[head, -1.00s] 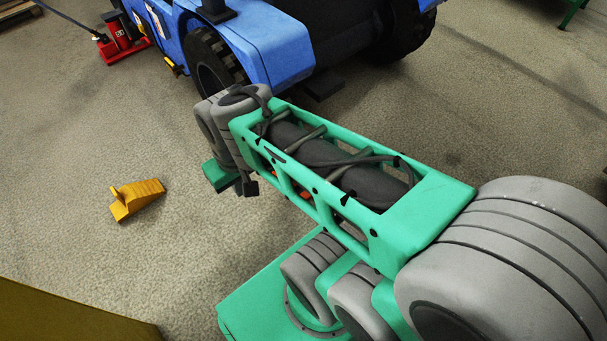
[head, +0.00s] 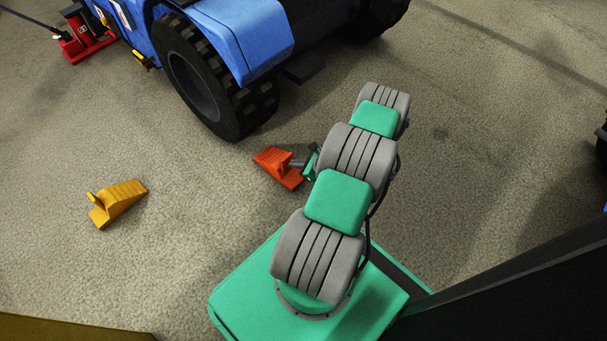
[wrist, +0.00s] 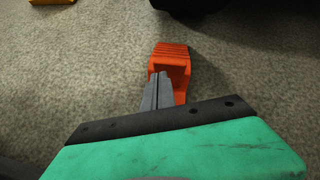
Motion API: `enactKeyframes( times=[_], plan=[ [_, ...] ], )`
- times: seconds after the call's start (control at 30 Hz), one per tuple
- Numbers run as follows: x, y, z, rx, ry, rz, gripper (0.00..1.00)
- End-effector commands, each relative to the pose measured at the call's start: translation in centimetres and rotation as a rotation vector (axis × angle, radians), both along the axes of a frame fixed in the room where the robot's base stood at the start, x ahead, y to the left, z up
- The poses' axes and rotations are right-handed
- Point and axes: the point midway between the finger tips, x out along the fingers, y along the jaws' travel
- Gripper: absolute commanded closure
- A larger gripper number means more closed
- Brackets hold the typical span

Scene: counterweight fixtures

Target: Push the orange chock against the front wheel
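The orange chock (head: 274,165) lies on the floor below and to the right of the blue vehicle's front wheel (head: 196,88), with a strip of floor between them. In the wrist view the chock (wrist: 172,58) lies just beyond my fingertips, its ribbed slope on the far side. My gripper (head: 297,163) is low at the chock's near end. In the wrist view its grey fingers (wrist: 158,80) lie together, shut, and overlap the chock's near end; I cannot tell whether they touch it. A dark shape at the top of the wrist view may be the tyre.
A yellow chock (head: 119,203) lies on the floor to the left. A red jack (head: 84,38) stands at the vehicle's far left. A yellow edge (head: 60,328) crosses the bottom left. The floor between the chocks is clear.

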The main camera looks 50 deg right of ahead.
Motion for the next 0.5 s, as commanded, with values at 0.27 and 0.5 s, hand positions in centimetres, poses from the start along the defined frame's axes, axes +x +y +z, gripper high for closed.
enactKeyframes(
  times=[0.27,0.5],
  plan=[
    [-2.6,-1.2,-4.5,0.175,-0.061,-0.273,1.0],
    [-0.3,-0.9,-6.3,0.172,-0.058,-0.265,1.0]
  ],
)
